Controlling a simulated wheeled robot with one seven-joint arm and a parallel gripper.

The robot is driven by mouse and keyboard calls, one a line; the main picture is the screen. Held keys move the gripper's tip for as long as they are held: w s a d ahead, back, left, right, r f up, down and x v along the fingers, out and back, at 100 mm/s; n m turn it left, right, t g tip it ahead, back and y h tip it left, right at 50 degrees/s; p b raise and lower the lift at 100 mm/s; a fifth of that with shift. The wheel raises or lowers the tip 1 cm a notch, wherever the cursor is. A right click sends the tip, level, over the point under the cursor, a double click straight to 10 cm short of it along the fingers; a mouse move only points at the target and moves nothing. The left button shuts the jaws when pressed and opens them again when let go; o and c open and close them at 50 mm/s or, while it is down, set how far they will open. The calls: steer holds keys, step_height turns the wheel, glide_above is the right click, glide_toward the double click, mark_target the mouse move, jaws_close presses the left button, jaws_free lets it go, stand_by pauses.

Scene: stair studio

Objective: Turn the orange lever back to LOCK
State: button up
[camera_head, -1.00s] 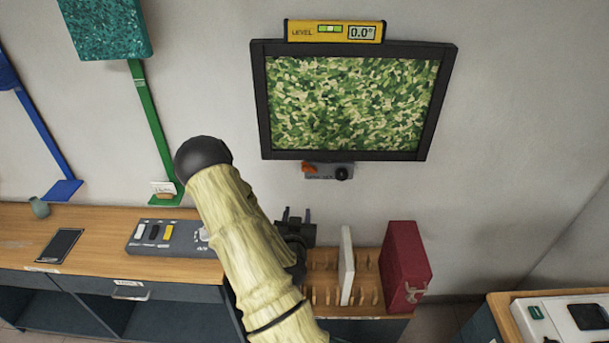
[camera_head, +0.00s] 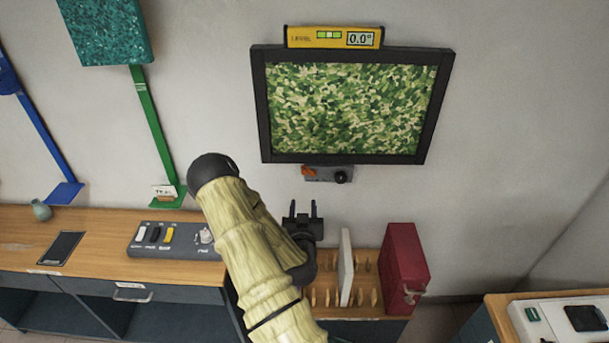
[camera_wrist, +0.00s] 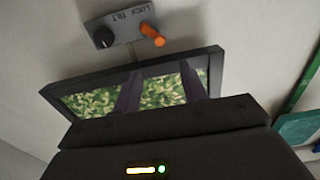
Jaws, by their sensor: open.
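The orange lever (camera_head: 308,171) sits on a small grey plate (camera_head: 323,176) under the framed camouflage picture (camera_head: 350,105), left of a black knob (camera_head: 341,177). In the wrist view the orange lever (camera_wrist: 152,34) sticks out from the plate beside the words LOCK and TILT, with the black knob (camera_wrist: 103,37) at its left; which word it points to I cannot tell. My gripper (camera_head: 302,208) is open and empty, below the plate and apart from it. Its two fingers (camera_wrist: 158,95) show in front of the picture in the wrist view.
A yellow level (camera_head: 334,37) reading 0.0° sits on the picture's top edge. Below my gripper are a wooden rack (camera_head: 325,292) with a white panel (camera_head: 346,267) and a red case (camera_head: 404,268). A grey switch box (camera_head: 172,239) stands on the desk. The wall around the plate is clear.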

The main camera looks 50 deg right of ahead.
mark_target(304, 174)
steer(key=p+x, duration=0.5)
steer(key=x, duration=0.8)
steer(key=shift+w+d, duration=0.25)
jaws_close()
steer(key=shift+f, duration=0.1)
